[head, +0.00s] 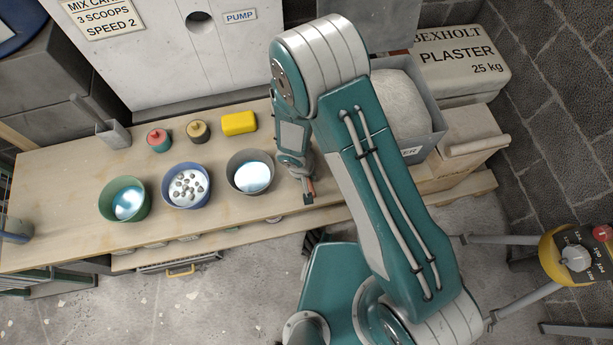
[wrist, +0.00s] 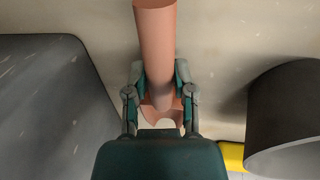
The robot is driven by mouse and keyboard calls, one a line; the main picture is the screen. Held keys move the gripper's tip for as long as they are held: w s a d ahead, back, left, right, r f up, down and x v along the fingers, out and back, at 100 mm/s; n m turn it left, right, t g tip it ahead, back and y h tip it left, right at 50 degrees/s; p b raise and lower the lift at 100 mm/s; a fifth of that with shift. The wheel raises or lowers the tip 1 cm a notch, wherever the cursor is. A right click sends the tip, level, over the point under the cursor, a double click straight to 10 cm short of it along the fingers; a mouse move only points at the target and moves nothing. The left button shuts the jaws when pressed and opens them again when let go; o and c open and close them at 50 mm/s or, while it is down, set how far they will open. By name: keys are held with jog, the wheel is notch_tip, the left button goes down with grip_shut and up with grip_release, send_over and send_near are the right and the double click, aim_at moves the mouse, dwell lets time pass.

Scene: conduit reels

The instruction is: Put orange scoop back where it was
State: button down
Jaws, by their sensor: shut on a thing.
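My gripper (wrist: 160,95) is shut on the orange scoop (wrist: 155,40), whose salmon-orange tube runs up the wrist view from between the fingers. Part of the scoop is hidden behind the fingers and the wrist. In the head view my gripper (head: 308,192) is over the bench, just right of the grey bucket, and only a small orange bit of the scoop (head: 310,185) shows. I cannot tell whether the scoop touches the bench. The grey bin (head: 437,113) with pale powder stands to the right, partly hidden by my arm.
The grey bucket (head: 234,183), blue bucket (head: 168,198) and green bucket (head: 104,208) stand in a row. Behind them are a yellow block (head: 239,123), two small jars and a grey pot (head: 113,135).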

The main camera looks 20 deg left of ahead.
jog(key=shift+d+f, duration=0.15)
jog(key=shift+f, duration=0.05)
jog(key=shift+c, duration=2.2)
grip_release()
notch_tip(320, 180, up, 12)
jog(key=s+a, duration=0.1)
jog(key=shift+a, duration=0.4)
